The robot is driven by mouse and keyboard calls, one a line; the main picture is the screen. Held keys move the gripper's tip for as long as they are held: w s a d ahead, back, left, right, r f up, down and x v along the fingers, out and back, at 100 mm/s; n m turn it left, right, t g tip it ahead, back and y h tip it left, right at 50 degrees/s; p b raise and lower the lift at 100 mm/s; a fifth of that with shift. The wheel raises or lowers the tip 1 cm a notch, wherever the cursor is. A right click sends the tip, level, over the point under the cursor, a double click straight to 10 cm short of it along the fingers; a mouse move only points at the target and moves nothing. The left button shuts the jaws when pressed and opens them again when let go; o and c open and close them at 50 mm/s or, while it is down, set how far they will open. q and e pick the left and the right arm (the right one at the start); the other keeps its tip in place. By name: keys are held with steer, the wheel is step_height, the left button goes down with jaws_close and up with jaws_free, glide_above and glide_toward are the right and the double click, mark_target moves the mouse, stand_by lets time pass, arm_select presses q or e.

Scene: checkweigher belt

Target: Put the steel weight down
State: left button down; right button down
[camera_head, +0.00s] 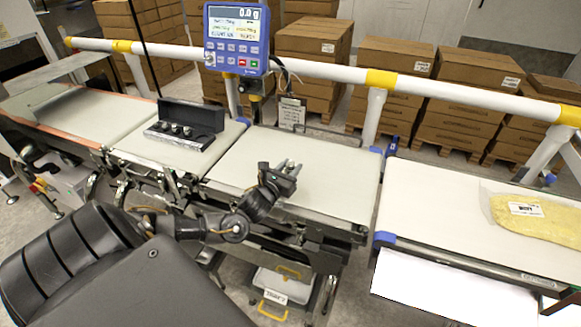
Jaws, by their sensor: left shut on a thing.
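My left gripper (284,172) is over the middle weighing belt (325,185), near its left front part. Its jaws are shut on a small grey piece, which I take to be the steel weight; the fingers hide most of it. I cannot tell whether it touches the belt. An open black case (192,115) with several small steel weights (176,129) stands on the belt to the left. My right gripper is not in view.
A blue display (237,40) reading about 0.0 stands behind the belts. A white rail (320,70) runs along the back. A yellow bag (540,220) lies on the right belt (430,205). The middle belt right of my gripper is clear. Cartons (393,80) stand behind.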

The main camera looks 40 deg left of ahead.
arm_select(q)
steer(key=c, duration=1.3)
jaws_free()
steer(key=shift+f, duration=0.1)
steer(key=o, duration=0.3)
steer(key=s, duration=0.4)
steer(key=s+d, duration=0.1)
steer(key=s, duration=0.3)
steer(key=s+d+b, duration=0.1)
steer(key=s, duration=0.3)
steer(key=shift+d+r, duration=0.1)
steer(key=shift+r, duration=0.2)
steer(key=shift+w, duration=0.1)
steer(key=shift+d, duration=0.1)
